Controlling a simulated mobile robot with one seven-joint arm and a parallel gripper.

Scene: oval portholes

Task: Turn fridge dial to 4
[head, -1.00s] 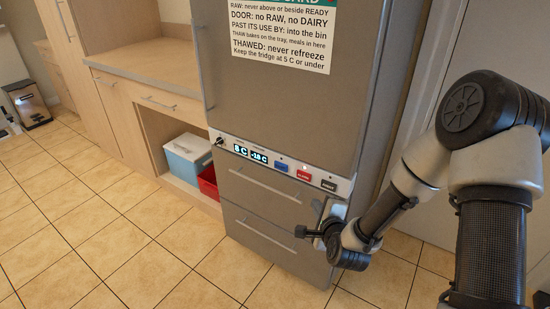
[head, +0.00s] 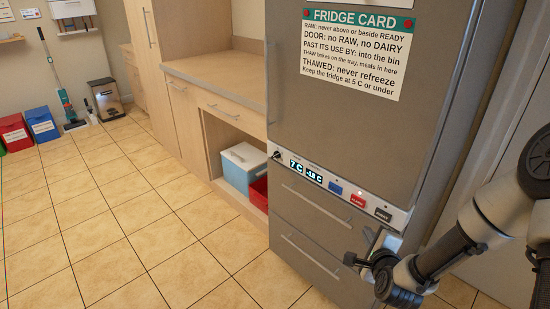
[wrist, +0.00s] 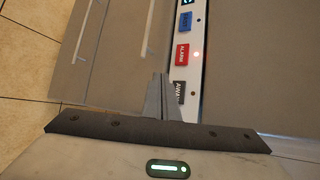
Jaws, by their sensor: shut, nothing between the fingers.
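The fridge dial (head: 277,155) is a small dark knob at the left end of the pale control strip (head: 310,163) on the grey fridge. Its pointer and numbers are too small to read. Beside it, one display (head: 296,167) reads 7 C and another (head: 315,178) reads about -18 C. My gripper (head: 373,238) is low at the strip's right end, well away from the dial. In the wrist view my gripper (wrist: 160,78) is shut and empty, its fingers close beside the dark button (wrist: 179,92). The dial is out of the wrist view.
A blue button (head: 336,188), a red alarm button (head: 357,200) and a dark button (head: 383,214) lie along the strip. Drawer handles (head: 310,258) stick out below. A blue-and-white cooler (head: 243,165) and red bin (head: 259,192) sit left. The tiled floor in front is clear.

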